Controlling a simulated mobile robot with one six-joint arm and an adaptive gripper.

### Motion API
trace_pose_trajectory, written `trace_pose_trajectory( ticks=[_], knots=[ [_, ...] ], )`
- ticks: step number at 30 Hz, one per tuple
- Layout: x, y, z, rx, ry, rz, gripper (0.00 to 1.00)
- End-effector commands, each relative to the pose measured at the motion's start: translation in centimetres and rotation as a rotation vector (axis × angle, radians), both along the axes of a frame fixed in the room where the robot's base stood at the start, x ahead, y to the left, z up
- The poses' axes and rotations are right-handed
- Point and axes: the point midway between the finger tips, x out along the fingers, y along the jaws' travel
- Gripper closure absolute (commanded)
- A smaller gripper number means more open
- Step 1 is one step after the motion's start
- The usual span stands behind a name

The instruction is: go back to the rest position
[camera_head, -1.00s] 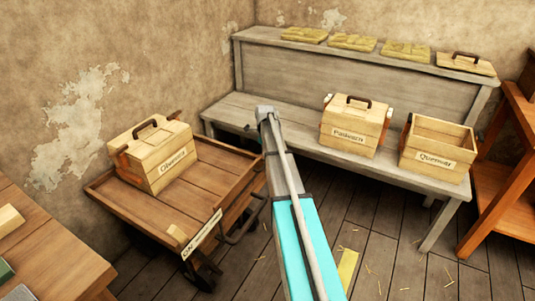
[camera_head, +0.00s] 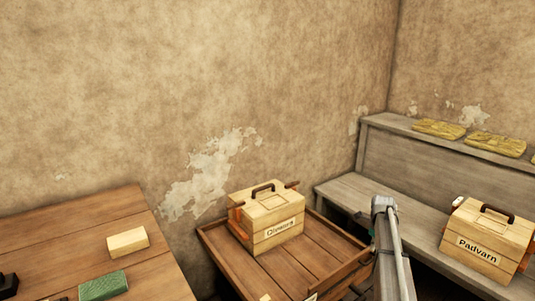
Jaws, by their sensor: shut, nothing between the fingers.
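My arm (camera_head: 389,250) rises from the bottom edge right of the middle, grey, with a blocky joint at its top end. It stands in front of the cart's right end and the bench. No gripper fingers show; my gripper is not in view. No held thing can be seen.
A wooden cart (camera_head: 310,257) carries a lidded box labelled Olvenra (camera_head: 272,232). A grey bench (camera_head: 345,190) on the right holds a lidded Padvarn box (camera_head: 480,243); straw-coloured slabs (camera_head: 438,128) lie on its upper shelf. A table (camera_head: 75,245) at left bears a pale block (camera_head: 127,242) and green block (camera_head: 103,286).

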Motion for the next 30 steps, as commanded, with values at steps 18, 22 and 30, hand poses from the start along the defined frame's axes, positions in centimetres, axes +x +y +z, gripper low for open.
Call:
trace_pose_trajectory(
  ticks=[18,22,30],
  knots=[
    [-8.4,13.1,0.0,-0.004,0.008,0.900,1.00],
    [-10.5,15.8,0.0,-0.005,0.009,1.118,1.00],
    [-15.4,20.8,0.0,-0.007,0.011,1.570,1.00]
  ],
)
